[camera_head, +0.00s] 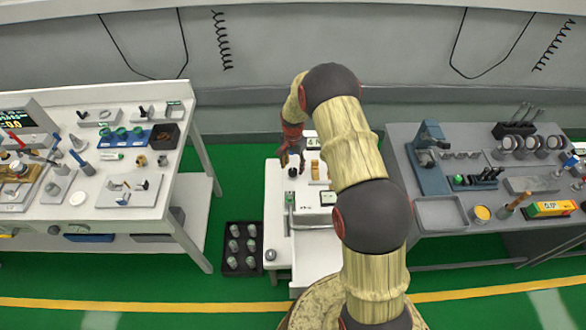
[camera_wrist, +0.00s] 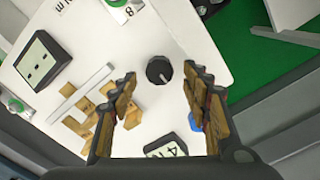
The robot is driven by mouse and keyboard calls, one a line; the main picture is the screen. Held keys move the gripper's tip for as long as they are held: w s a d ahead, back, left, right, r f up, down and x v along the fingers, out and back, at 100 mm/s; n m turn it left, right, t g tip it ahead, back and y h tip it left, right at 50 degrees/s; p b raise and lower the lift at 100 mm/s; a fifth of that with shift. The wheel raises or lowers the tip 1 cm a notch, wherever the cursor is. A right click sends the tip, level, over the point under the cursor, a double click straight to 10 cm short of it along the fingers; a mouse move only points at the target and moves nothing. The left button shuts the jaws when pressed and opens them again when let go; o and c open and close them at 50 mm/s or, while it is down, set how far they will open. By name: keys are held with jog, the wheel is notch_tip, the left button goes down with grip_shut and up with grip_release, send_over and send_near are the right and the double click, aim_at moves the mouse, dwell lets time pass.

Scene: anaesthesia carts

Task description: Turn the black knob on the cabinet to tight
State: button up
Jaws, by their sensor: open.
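The black knob (camera_wrist: 159,70) stands on the white top of the cabinet (camera_wrist: 205,45). It has a round dark body with a thin grey pin or pointer on top. In the head view the knob (camera_head: 292,172) is a small dark spot just below my gripper (camera_head: 291,152). In the wrist view my gripper (camera_wrist: 157,84) is open and empty. Its two fingers lie to the left and right of the knob, which shows in the gap just beyond the tips. I cannot tell the height between them. The cabinet (camera_head: 277,236) stands between two benches.
Wooden blocks (camera_wrist: 78,118) and a dark-framed meter (camera_wrist: 42,62) sit left of the knob. A small blue part (camera_wrist: 196,121) is near the right finger. A black crate (camera_head: 242,270) of grey cylinders stands on the floor, and a crowded grey bench (camera_head: 440,244) is to the right.

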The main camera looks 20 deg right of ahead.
aim_at(293, 170)
notch_tip(293, 170, up, 10)
jog(key=shift+f, duration=0.15)
dwell(0.7)
